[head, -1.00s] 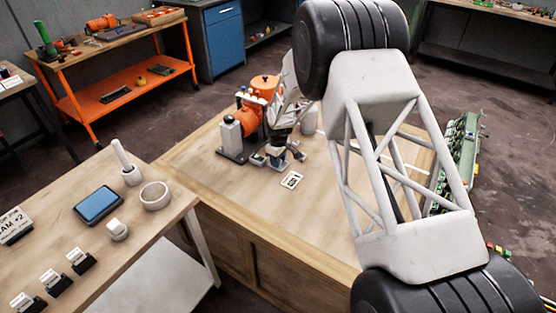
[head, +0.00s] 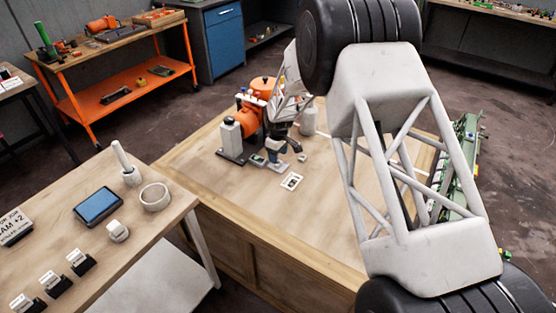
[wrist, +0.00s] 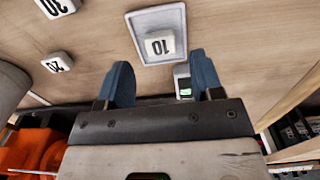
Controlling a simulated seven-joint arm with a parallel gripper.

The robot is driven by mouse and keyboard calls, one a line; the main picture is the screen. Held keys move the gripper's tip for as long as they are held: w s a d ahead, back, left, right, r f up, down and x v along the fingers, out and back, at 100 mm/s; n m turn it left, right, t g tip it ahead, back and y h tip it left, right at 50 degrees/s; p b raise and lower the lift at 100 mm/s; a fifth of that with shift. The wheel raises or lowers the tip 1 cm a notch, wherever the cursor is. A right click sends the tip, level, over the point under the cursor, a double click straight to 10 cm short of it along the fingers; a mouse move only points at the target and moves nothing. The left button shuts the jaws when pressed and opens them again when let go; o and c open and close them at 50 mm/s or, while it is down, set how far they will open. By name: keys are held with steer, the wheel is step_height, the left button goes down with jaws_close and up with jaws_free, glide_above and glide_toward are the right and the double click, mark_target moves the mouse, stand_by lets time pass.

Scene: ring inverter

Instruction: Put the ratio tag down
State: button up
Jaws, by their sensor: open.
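A white tag marked 10 (wrist: 159,46) lies on a pale grey, white-rimmed square pad (wrist: 146,23) in the wrist view, upside down to me. It is just beyond my fingertips and apart from them. My gripper (wrist: 164,72) has its two blue fingers spread with nothing held between them. In the head view my gripper (head: 273,151) hangs over the wooden workbench (head: 230,185), close above small items. I cannot tell there which item is the 10 tag. Two more white tags, 20 (wrist: 57,62) and 30 (wrist: 55,5), lie left in the wrist view.
A small device with a green display (wrist: 184,82) sits by the right finger. An orange machine (head: 250,122) stands close behind my gripper, and a white card (head: 291,181) lies in front. The front of the workbench is clear. A side table (head: 150,225) holds a tablet (head: 98,206).

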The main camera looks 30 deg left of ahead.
step_height(320, 180, up, 8)
steer(key=shift+r, duration=0.2)
stand_by(0.8)
